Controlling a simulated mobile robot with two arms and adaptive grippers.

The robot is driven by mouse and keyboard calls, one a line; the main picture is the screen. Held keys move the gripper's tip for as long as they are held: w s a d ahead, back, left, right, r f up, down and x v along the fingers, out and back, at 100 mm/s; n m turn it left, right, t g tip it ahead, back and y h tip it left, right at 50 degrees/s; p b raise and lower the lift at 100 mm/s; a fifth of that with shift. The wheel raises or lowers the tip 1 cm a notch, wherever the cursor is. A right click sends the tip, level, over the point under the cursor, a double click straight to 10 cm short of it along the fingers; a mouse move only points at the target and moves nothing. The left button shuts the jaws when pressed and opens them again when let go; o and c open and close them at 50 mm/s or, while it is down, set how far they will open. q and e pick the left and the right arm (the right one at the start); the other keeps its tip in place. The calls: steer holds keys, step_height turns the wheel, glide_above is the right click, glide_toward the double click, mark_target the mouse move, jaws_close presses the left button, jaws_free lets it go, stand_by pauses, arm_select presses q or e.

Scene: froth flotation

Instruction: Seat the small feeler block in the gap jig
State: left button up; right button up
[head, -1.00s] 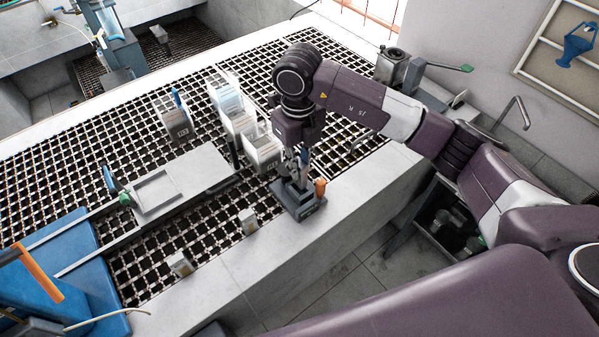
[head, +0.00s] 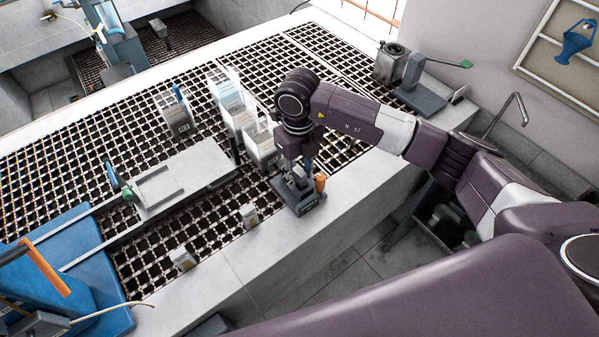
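The dark grey gap jig (head: 311,199) stands on the pale bench rim at the edge of the grating, with an orange part (head: 320,183) at its right side. My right gripper (head: 297,180) comes down from above, its fingertips low over or at the jig's top. The fingers are small and partly hidden by the wrist, so I cannot tell how far they are closed or whether the small feeler block is between them. I cannot make out the feeler block with certainty. My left gripper is not in view.
White bins (head: 262,150) stand close to the left of my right wrist. Two small labelled blocks (head: 249,215) (head: 182,258) sit along the front grating edge. A flat grey plate (head: 205,165) lies further left. The pale rim (head: 255,262) in front is clear.

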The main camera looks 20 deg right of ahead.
steer(key=shift+r, duration=0.1)
steer(key=shift+r, duration=0.4)
step_height(320, 180, up, 11)
steer(key=b, duration=0.4)
steer(key=shift+r+b, duration=0.2)
steer(key=shift+b, duration=0.1)
